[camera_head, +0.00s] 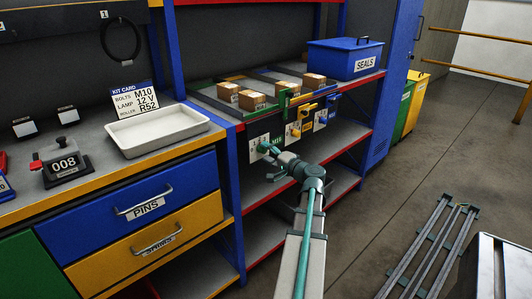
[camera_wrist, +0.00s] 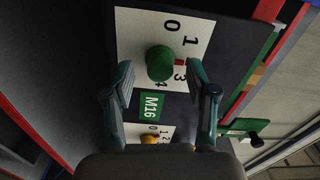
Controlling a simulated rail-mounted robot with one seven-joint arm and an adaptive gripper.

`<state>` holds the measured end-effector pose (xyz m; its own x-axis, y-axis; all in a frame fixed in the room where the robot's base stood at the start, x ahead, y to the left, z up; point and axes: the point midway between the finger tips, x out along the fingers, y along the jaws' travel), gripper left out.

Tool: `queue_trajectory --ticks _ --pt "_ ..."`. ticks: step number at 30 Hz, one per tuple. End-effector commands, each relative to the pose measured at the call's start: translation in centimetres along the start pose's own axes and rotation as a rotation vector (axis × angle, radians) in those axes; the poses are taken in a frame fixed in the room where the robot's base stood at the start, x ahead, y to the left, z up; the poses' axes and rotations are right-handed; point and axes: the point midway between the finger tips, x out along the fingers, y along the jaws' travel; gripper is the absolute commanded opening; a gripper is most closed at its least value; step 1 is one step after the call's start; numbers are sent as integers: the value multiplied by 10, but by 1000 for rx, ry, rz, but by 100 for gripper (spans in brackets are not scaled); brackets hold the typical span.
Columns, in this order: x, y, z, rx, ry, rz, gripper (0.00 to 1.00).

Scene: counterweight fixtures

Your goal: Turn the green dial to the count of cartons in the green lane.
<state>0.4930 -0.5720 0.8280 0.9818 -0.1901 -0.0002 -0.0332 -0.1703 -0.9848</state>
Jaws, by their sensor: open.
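The green dial (camera_wrist: 160,63) sits on a white number plate (camera_wrist: 140,30) in the wrist view. The digits 0, 1, 3 and 4 show around its right and lower sides. A small red mark shows between 1 and 3; I cannot tell the exact setting. My gripper (camera_wrist: 163,88) is open, its fingers apart to the left and right of the dial, without clear contact. In the head view it (camera_head: 273,152) is at the green dial's panel. Two cartons, one at the back (camera_head: 228,91) and one in front (camera_head: 252,101), sit in the leftmost lane, which appears to be the green one.
A yellow dial (camera_wrist: 150,140) is close below the green one, past an M16 label (camera_wrist: 151,106). Other cartons (camera_head: 288,88) sit in the lanes to the right. A blue SEALS box (camera_head: 345,58) stands beyond. A white tray (camera_head: 157,130) is on the left bench.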

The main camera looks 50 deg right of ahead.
Motion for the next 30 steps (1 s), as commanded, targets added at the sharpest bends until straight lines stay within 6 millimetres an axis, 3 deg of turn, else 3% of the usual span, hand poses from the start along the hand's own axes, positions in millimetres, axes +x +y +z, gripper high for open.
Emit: queue_trajectory --ticks 15,21,30 --pt "-92 0 1 0 2 0 57" --pt "-108 0 1 0 0 0 57" --pt "-110 0 0 0 0 0 57"
